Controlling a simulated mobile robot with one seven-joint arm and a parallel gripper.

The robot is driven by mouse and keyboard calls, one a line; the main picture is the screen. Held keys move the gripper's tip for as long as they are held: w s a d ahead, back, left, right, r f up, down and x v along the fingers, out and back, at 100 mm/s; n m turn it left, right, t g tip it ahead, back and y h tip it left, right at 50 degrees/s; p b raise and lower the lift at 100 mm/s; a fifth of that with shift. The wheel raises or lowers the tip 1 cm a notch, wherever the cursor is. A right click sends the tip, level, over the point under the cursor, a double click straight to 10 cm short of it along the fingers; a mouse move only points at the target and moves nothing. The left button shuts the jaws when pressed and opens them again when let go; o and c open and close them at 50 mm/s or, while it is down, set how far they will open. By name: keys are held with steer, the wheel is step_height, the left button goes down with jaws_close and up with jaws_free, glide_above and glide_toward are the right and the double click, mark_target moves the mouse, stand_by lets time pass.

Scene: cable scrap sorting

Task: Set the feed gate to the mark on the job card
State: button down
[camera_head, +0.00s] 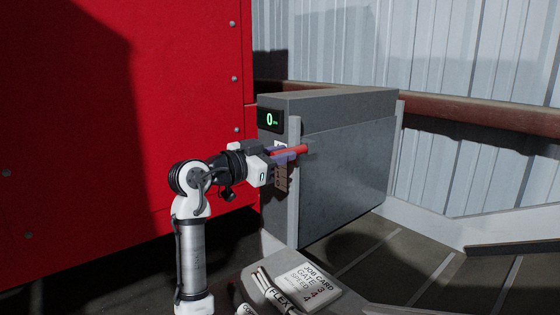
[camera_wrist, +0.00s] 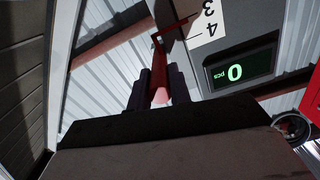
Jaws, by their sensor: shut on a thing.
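The feed gate (camera_head: 345,180) is a grey panel on the grey feed box. Its red handle (camera_head: 299,150) sticks out near the post at its left edge. My gripper (camera_head: 284,154) is shut on the handle; in the wrist view the red bar (camera_wrist: 160,85) lies between the dark fingers. A thin red arm at the bar's far end reaches towards a white scale (camera_wrist: 207,25), where 3 and 4 show. Its exact reading is unclear. The job card (camera_head: 305,283) lies low in the head view, with gate and speed lines; its small digits are hard to read.
A black display (camera_head: 270,119) on the box shows a green 0; it also shows in the wrist view (camera_wrist: 235,72). A red wall (camera_head: 120,120) stands close behind my arm. Cable labels, one reading FLEX (camera_head: 279,300), lie beside the card.

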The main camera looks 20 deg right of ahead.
steer(key=c, duration=1.3)
jaws_free()
steer(key=shift+f, duration=0.1)
steer(key=shift+a, duration=0.1)
steer(key=b+v, duration=0.4)
steer(key=v, duration=0.9)
steer(key=shift+s+a, duration=0.15)
steer(key=shift+a, duration=0.15)
